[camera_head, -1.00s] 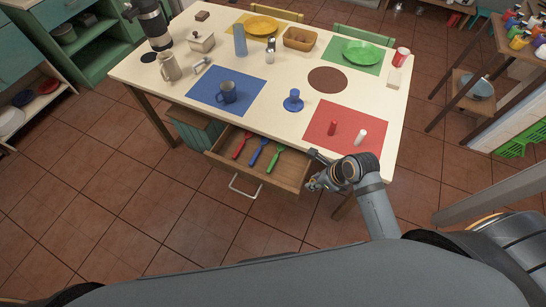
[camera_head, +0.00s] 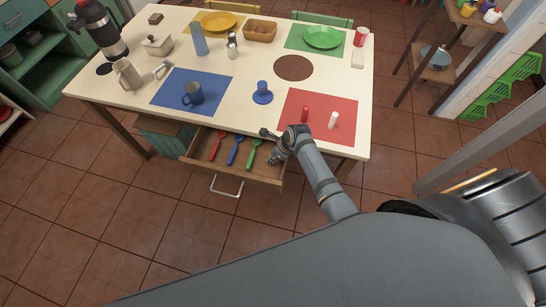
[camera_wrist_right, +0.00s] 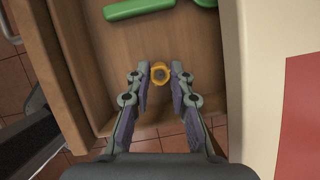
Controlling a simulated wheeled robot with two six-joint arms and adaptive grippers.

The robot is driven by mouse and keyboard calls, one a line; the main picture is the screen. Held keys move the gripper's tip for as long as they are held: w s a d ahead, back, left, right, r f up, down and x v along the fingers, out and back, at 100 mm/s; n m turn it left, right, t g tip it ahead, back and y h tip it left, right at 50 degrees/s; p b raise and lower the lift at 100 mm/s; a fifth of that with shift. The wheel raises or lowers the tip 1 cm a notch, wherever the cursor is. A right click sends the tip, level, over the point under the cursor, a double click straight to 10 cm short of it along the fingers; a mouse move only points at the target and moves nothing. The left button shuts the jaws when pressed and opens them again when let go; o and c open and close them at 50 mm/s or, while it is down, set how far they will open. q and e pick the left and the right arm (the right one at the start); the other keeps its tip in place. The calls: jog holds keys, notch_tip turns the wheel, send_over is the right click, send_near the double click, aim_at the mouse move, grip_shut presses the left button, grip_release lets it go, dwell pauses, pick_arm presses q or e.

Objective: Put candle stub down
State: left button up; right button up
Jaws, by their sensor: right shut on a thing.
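My right gripper (camera_head: 276,156) is over the right end of the open drawer (camera_head: 262,180), at the table's front edge. In the right wrist view, the right gripper (camera_wrist_right: 160,72) is shut on a small round yellow-orange thing (camera_wrist_right: 160,73) with a darker centre, which I take to be the candle stub. It is seen end-on between the fingertips, above the bare wooden drawer bottom. Its height above the bottom is hard to tell. The stub is too small to make out in the head view. My left gripper is not in view.
The drawer holds red (camera_head: 216,146), blue (camera_head: 236,151) and green (camera_head: 253,154) utensils; its right end looks bare. Above it, the tabletop carries a red mat (camera_head: 318,139) with a red (camera_head: 305,114) and a white (camera_head: 333,120) small upright piece, and a blue candle holder (camera_head: 262,95).

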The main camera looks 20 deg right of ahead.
jog(key=shift+f, duration=0.2)
jog(key=o, duration=0.9)
jog(key=shift+f, duration=0.15)
jog(key=p+v, duration=0.1)
jog(key=v, duration=1.1)
jog(key=shift+p, duration=0.3)
